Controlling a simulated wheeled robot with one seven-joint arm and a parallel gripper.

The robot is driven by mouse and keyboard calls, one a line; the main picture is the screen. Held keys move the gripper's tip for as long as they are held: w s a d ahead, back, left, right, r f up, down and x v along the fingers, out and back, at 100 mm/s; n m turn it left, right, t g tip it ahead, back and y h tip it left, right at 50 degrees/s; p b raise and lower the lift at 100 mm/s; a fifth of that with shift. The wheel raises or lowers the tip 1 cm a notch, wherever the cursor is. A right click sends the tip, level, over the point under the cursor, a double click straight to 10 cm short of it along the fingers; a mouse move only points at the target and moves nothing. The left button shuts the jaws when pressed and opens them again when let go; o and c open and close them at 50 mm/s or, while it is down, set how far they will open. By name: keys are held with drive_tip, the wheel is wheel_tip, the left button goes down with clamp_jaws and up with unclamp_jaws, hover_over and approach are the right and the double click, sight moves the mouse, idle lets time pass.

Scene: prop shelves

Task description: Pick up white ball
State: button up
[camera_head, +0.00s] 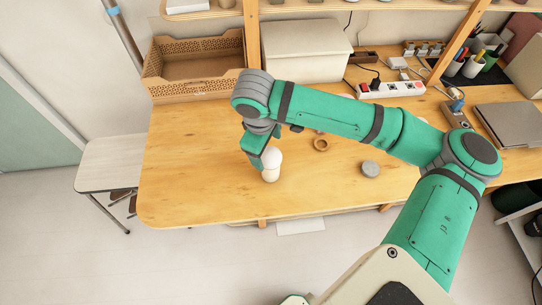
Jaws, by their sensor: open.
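A white ball (271,156) shows near the front left of the wooden table (190,180). It appears to rest on top of a small cream-coloured upright object (270,175). My gripper (261,161) points down at the ball's left side, and its green finger partly overlaps the ball in the picture. The gripper is open. The far finger is mostly hidden, so I cannot tell whether the ball lies between the fingers or whether they touch it.
A tan ring (321,144) and a grey round piece (370,169) lie to the right. Behind stand a cardboard tray (195,92), a white box (305,52) and a power strip (392,89). A laptop (508,123) lies far right. The table's left side is clear.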

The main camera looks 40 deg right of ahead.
sight(269, 153)
drive_tip(key=shift+d+f, duration=0.2)
drive_tip(key=shift+f, duration=0.95)
drive_tip(key=shift+d+f, duration=0.15)
drive_tip(key=shift+f, duration=0.95)
drive_tip(key=c, duration=1.1)
drive_tip(key=shift+r, duration=0.1)
